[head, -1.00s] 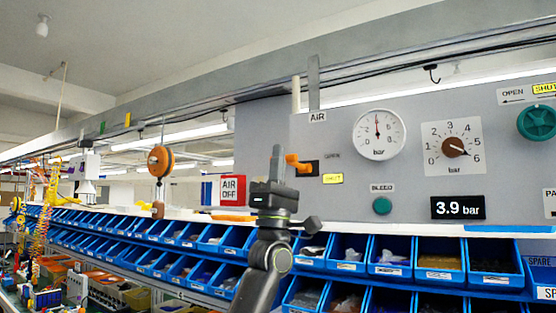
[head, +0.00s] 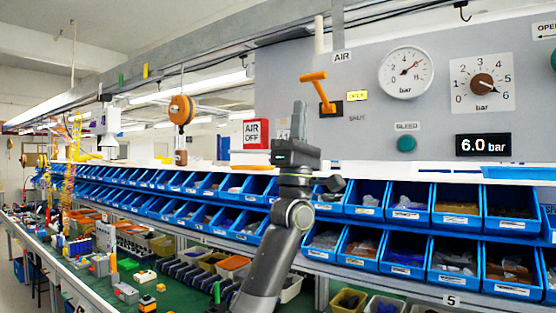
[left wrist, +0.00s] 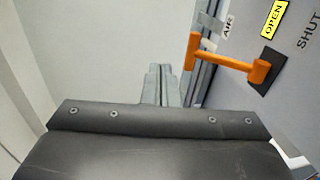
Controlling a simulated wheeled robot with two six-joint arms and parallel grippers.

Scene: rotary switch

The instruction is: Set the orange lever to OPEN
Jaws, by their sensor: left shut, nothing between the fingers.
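The orange lever (head: 320,91) is on the grey panel under the AIR sign, its handle raised and tilted up to the left from its black base plate. Beside it the OPEN label (head: 357,96) is yellow, and the SHUT label (head: 356,118) below is plain grey. My left gripper (head: 299,106) is shut and empty, pointing up just below and left of the lever. In the left wrist view its fingers (left wrist: 160,82) are together, and the lever (left wrist: 228,58) is to their right, apparently apart from them. My right gripper is not in view.
A round gauge (head: 406,72), a brown dial knob (head: 482,84), a green BLEED button (head: 406,144) and a display reading 6.0 bar (head: 483,144) are on the panel. Blue bins (head: 407,205) line the shelf below. A red AIR OFF sign (head: 256,133) stands left of the gripper.

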